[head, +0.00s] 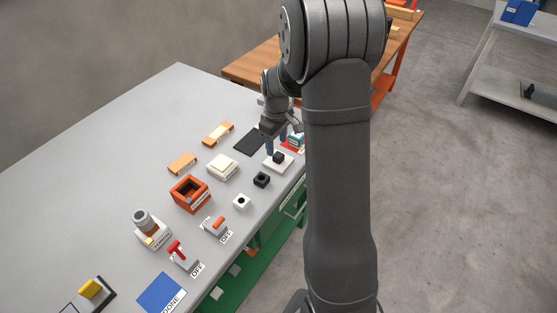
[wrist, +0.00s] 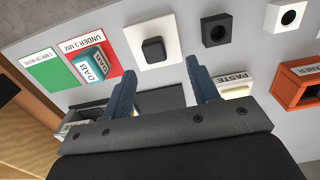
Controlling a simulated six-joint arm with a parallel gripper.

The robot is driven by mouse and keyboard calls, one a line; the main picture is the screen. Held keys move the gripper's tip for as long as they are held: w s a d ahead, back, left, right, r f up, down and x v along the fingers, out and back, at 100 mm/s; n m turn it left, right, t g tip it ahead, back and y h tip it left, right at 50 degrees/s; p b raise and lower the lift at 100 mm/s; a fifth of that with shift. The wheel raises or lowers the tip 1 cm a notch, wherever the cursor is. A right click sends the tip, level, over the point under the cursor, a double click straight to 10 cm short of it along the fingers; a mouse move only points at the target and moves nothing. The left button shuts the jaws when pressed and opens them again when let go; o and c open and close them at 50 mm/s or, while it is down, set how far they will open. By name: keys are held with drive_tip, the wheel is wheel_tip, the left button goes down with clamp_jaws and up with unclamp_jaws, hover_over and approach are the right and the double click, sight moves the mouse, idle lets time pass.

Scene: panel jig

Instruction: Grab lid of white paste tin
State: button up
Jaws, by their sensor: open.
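The white paste tin (head: 222,166) is a low cream box on the grey bench, left of my gripper in the head view. In the wrist view the tin (wrist: 236,82) carries a PASTE label and is partly hidden behind my right finger and the gripper body. Whether its lid is a separate top piece cannot be made out. My gripper (head: 277,147) is open and empty above the bench, away from the tin. Its two blue fingers are spread wide in the wrist view (wrist: 160,66), just below a white plate with a black knob (wrist: 153,50).
The white plate (head: 271,166) lies under my gripper. A teal DAB block (wrist: 88,68) sits on a red card (wrist: 93,42) beside a green card (wrist: 50,68). A black mat (head: 250,142), black block (head: 261,180) and orange box (head: 190,194) surround the tin.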

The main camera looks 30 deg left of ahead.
sight(278, 155)
drive_tip(key=shift+w+d+f, duration=0.1)
drive_tip(key=shift+w+f, duration=0.1)
drive_tip(key=shift+f, duration=1.35)
drive_tip(key=shift+w+f, duration=0.2)
drive_tip(key=shift+f, duration=1.35)
drive_tip(key=c, duration=1.1)
